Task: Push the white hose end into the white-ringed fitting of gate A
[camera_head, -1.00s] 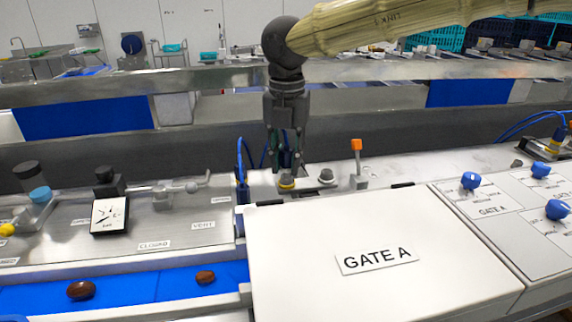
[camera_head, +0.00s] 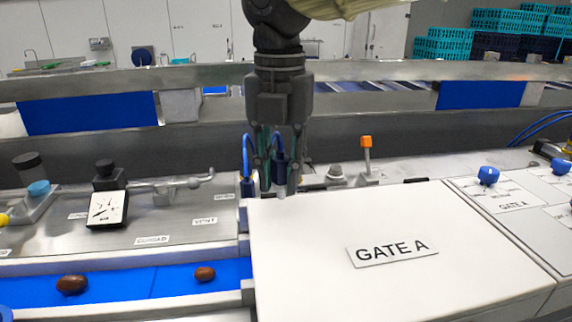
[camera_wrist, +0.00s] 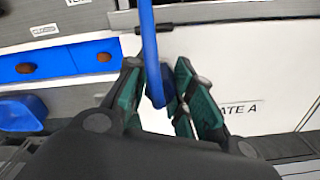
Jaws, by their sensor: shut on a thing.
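My gripper (camera_head: 279,186) is shut on the dark blue hose end (camera_head: 280,170) of a blue hose. A small pale tip shows under the hose end, just behind the back left corner of the gate A cover (camera_head: 330,225). In the wrist view, the hose end (camera_wrist: 161,88) sits between the green finger pads, with the blue hose (camera_wrist: 149,40) running up from it. A grey fitting (camera_head: 336,172) stands to the right of my gripper. I cannot make out a white ring; the area behind my fingers is hidden.
An orange-tipped lever (camera_head: 366,150) stands right of the grey fitting. A dark blue post (camera_head: 248,186) with a blue hose is close left of my gripper. A gauge (camera_head: 107,209) and metal valve handle lie further left. A steel rail (camera_head: 400,72) crosses behind.

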